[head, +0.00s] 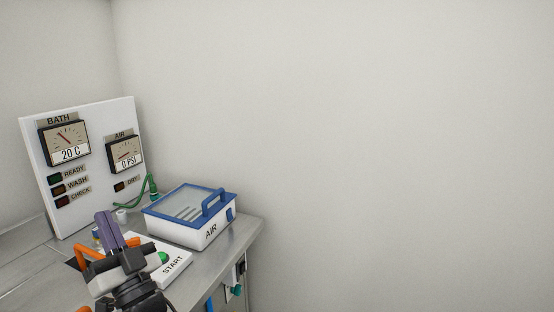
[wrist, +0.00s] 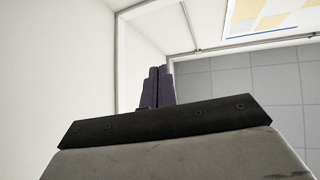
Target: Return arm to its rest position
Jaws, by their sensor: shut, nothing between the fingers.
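My gripper (head: 107,226) shows at the lower left of the head view, raised in front of the START panel and the counter. Its purple fingers are shut together with nothing between them. The closed fingers also show in the wrist view (wrist: 158,88), pointing at a white wall edge and the grey tiled floor, away from any object. Part of the START panel and the things behind it are hidden by my arm.
A metal counter (head: 232,248) holds a white AIR box (head: 207,232) with a blue-framed lid, and a START panel (head: 177,262) with a green button (head: 163,258). A gauge board (head: 90,190) reads 20 C and 0 PSI. The right side shows only bare wall.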

